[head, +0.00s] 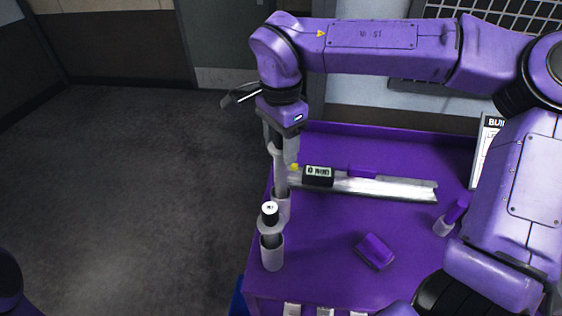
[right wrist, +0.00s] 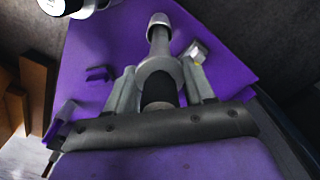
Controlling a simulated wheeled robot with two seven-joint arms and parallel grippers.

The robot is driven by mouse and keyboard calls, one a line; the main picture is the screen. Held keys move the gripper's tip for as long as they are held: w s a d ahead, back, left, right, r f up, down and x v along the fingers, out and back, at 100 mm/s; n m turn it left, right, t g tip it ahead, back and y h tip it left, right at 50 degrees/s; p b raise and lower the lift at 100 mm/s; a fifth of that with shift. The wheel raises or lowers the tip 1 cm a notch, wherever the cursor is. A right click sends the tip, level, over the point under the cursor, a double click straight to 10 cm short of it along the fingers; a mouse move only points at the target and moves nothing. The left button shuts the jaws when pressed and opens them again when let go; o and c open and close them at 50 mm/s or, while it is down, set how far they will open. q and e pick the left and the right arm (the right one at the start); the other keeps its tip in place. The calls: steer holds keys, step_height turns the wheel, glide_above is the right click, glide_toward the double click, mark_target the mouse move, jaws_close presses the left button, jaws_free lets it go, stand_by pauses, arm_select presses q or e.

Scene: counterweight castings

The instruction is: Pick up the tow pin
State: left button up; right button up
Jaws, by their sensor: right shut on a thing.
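My right gripper (head: 281,143) points down at the left side of the purple table. It is shut on the tow pin (head: 280,172), a grey upright shaft. In the right wrist view the fingers of my right gripper (right wrist: 162,88) close on the tow pin (right wrist: 160,60) from both sides, around its dark upper part and wide collar. The pin's lower end meets a grey cylindrical holder (head: 282,207); I cannot tell whether it is still inside. My left gripper is not in view.
A second pin with a black-and-white top (head: 270,214) stands in a grey holder (head: 272,253) just in front. A metal rail (head: 385,188) with a small display box (head: 318,176) lies to the right. A purple block (head: 374,251) lies on the purple table (head: 330,235).

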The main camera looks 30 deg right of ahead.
step_height(320, 180, up, 11)
steer(key=shift+f, duration=0.2)
stand_by(0.4)
